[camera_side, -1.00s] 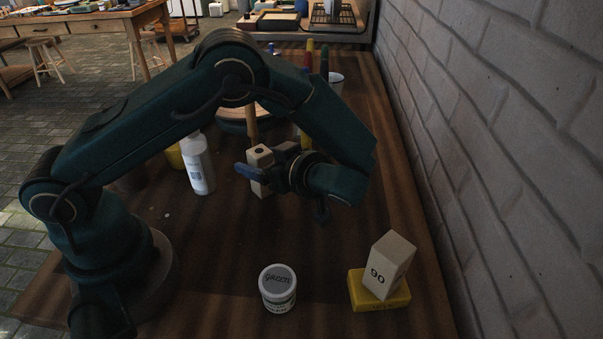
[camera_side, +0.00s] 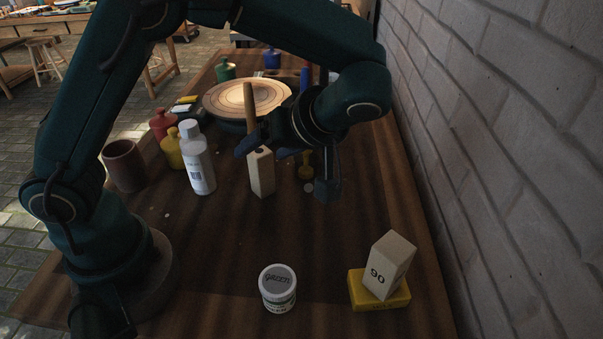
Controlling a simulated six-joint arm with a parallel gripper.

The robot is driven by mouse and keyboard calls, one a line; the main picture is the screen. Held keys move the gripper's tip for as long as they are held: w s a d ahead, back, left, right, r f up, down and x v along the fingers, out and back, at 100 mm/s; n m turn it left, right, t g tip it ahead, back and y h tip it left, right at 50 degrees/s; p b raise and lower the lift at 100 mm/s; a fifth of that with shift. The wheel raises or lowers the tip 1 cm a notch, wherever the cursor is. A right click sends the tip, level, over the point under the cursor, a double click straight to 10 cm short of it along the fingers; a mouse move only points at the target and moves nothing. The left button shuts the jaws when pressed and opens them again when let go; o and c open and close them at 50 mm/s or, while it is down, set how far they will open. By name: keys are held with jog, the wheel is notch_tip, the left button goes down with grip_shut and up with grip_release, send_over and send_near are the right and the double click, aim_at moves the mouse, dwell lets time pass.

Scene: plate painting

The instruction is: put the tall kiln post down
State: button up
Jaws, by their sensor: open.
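A pale beige square post (camera_side: 262,175), which I take to be the tall kiln post, stands upright on the dark wooden table. It has a dark hole in its top. My gripper (camera_side: 268,147) is open, just above and behind the post's top in this view. One blue finger shows at the left of the post's top. A second beige block marked 90 (camera_side: 389,266) sits tilted on a yellow block (camera_side: 358,290) at the front right.
A white jar labelled green (camera_side: 278,290) stands in front. A white bottle (camera_side: 198,160), yellow bottle (camera_side: 172,150), red bottle (camera_side: 162,124) and brown cup (camera_side: 124,165) stand left. A round plate (camera_side: 225,98) is behind, with a wooden stick (camera_side: 249,105) before it. A brick wall (camera_side: 500,150) bounds the right.

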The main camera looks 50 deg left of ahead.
jog(key=s+d+r+m+t+h, duration=0.1)
jog(key=s+r+m+t+h, duration=0.3)
jog(key=s+m+h, duration=0.5)
jog(key=m+t, duration=0.2)
jog(key=m, duration=0.2)
jog(key=shift+d, duration=0.15)
